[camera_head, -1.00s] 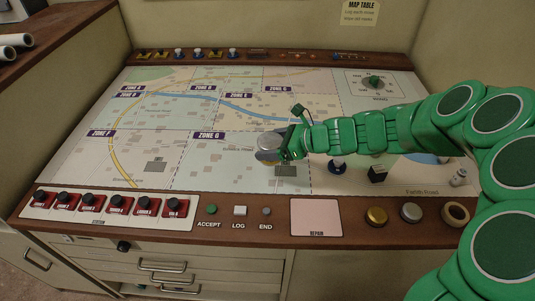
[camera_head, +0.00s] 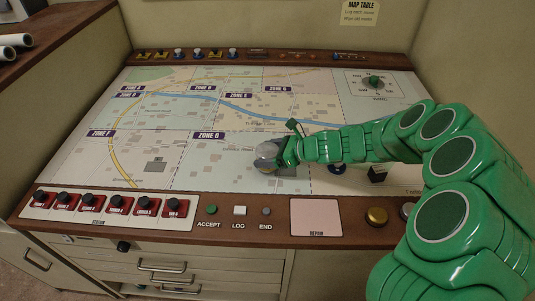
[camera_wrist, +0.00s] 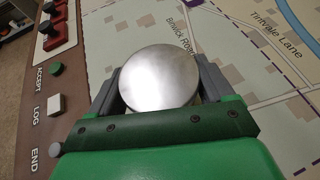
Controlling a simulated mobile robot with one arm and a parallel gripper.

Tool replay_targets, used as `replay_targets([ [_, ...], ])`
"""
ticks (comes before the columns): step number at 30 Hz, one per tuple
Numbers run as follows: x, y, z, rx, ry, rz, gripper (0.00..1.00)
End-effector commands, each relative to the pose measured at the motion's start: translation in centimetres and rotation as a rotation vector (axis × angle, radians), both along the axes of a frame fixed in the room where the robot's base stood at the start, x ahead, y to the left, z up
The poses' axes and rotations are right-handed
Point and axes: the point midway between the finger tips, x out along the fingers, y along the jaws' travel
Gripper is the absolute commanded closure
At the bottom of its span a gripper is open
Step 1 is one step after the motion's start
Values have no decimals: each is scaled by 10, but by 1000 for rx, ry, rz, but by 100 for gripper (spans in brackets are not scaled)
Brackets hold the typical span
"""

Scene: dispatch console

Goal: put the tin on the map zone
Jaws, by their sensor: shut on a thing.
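The tin (camera_head: 266,152) is a round silver-lidded can. My gripper (camera_head: 268,160) is shut on it, at the lower right part of the zone labelled ZONE G on the map (camera_head: 215,175). In the wrist view the tin (camera_wrist: 158,76) sits between the two grey fingers of my gripper (camera_wrist: 158,88), its lid facing the camera. The map shows beneath and around it. The tin's base is hidden, so I cannot tell whether it touches the map.
A dark blue-based piece (camera_head: 337,168) and a black block (camera_head: 377,174) stand to the right, near my arm. A row of red switches (camera_head: 110,205), buttons and a pink REPAIR panel (camera_head: 316,216) line the front edge. The map's left half is clear.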

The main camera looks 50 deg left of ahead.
Motion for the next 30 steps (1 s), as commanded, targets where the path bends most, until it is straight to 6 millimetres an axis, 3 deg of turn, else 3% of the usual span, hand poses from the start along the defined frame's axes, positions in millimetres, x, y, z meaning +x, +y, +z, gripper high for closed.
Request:
replay_targets([
  [12, 0, 0, -5, 0, 1, 0, 62],
  [13, 0, 0, -5, 0, 1, 0, 14],
  [16, 0, 0, -5, 0, 1, 0, 0],
  [26, 1, -1, -1, 0, 0, -1, 0],
  [30, 6, -10, 3, 1, 0, -2, 0],
])
